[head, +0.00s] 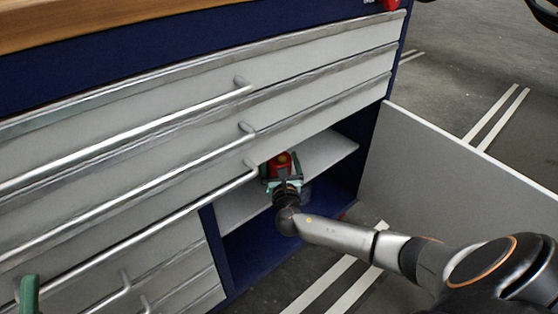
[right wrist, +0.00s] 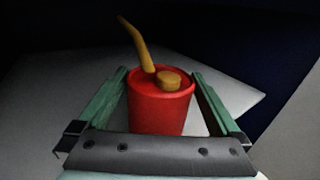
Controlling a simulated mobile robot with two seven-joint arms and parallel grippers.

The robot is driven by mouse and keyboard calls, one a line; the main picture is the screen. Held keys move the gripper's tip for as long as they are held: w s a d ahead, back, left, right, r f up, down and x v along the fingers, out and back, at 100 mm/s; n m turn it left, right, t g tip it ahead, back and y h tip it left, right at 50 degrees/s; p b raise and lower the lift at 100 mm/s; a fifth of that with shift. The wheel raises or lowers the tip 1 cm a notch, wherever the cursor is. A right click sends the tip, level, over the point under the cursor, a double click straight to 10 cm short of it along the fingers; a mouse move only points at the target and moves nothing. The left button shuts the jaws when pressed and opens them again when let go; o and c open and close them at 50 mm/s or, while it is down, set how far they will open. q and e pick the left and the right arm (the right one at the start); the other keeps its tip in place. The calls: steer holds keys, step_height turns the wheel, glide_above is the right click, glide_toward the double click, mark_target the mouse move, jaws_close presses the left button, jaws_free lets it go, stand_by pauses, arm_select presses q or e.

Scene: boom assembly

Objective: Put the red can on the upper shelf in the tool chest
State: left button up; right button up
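The red can (head: 281,164) has a yellow cap and a bent yellow spout. It is upright at the upper shelf (head: 326,153) in the open compartment of the tool chest (head: 90,82). My right gripper (head: 283,176) reaches in from the front with its green fingers on both sides of the can. In the right wrist view the red can (right wrist: 160,112) fills the space between the fingertips, which appear to touch its sides. Whether its base rests on the shelf is hidden. Only a green finger of my left gripper (head: 29,296) shows at the lower left.
The grey door (head: 450,170) of the compartment stands open at the right, beside my right arm. Long drawer handles (head: 150,125) stick out left of the compartment. A lower blue space (head: 262,247) lies under the shelf. A wooden top (head: 80,22) covers the chest.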

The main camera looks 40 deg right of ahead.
steer(key=shift+r, duration=0.2)
steer(key=p+v, duration=0.4)
steer(key=v, duration=0.8)
steer(key=shift+a, duration=0.1)
